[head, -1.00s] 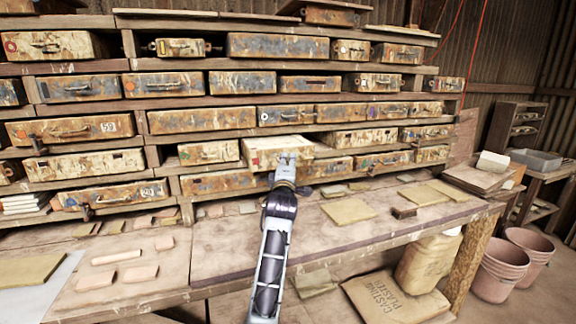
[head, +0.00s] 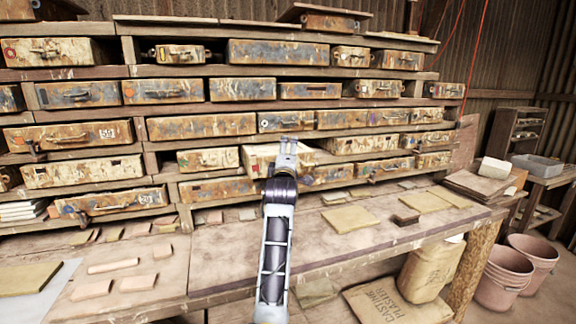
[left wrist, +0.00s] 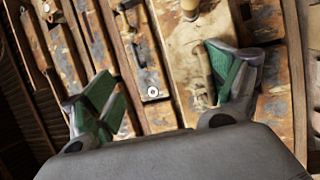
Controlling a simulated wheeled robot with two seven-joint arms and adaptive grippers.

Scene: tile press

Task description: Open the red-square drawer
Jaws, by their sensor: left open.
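I cannot clearly make out a red square on any drawer; the marks are small and partly hidden. One pale, worn drawer (head: 258,158) in the middle of the rack stands out beyond its neighbours. My left gripper (head: 288,145) is in front of it and hides part of its front. In the left wrist view, the left gripper (left wrist: 165,95) is open, its green-padded fingers apart with nothing held between them. A pale drawer surface (left wrist: 190,50) and a drawer with a white round mark (left wrist: 153,92) lie beyond the fingers. My right gripper is in neither view.
Shelves of rusty drawers with handles fill the wall. The workbench (head: 235,255) below holds several flat tiles, including a tan one (head: 349,218).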

